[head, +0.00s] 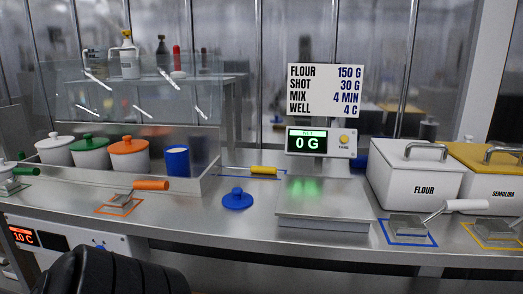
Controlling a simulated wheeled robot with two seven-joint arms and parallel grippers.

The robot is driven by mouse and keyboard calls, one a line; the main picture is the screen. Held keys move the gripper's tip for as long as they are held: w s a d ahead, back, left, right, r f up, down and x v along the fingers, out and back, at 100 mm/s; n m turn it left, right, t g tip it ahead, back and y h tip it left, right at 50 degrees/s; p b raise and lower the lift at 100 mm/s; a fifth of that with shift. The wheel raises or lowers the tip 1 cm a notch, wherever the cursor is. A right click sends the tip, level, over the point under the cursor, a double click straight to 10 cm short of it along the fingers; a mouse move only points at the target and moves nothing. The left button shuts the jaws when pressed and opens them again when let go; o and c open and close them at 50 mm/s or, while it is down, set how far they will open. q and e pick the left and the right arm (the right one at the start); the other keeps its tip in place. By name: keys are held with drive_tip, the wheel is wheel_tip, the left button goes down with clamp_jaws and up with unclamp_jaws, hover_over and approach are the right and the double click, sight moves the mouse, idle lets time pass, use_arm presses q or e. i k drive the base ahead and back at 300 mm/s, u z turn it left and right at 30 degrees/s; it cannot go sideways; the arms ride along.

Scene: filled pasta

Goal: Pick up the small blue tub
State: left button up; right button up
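The small blue tub (177,162) stands upright in a shallow metal tray, to the right of the orange-lidded tub. It has no lid on, and its inside looks blue. A blue lid with a knob (237,200) lies on the counter to the right of the tub, in front of the tray. Neither of my grippers shows in the head view. A black ribbed part at the bottom left looks like part of my arm.
An orange-handled scoop (130,194) lies in front. A glass guard rises behind the tubs. A scale (325,204) reading 0 G and a flour bin (413,180) stand right.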

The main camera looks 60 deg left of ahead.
sight(177, 156)
drive_tip(key=u, duration=3.85)
drive_tip(key=k, duration=0.35)
drive_tip(key=z, duration=0.25)
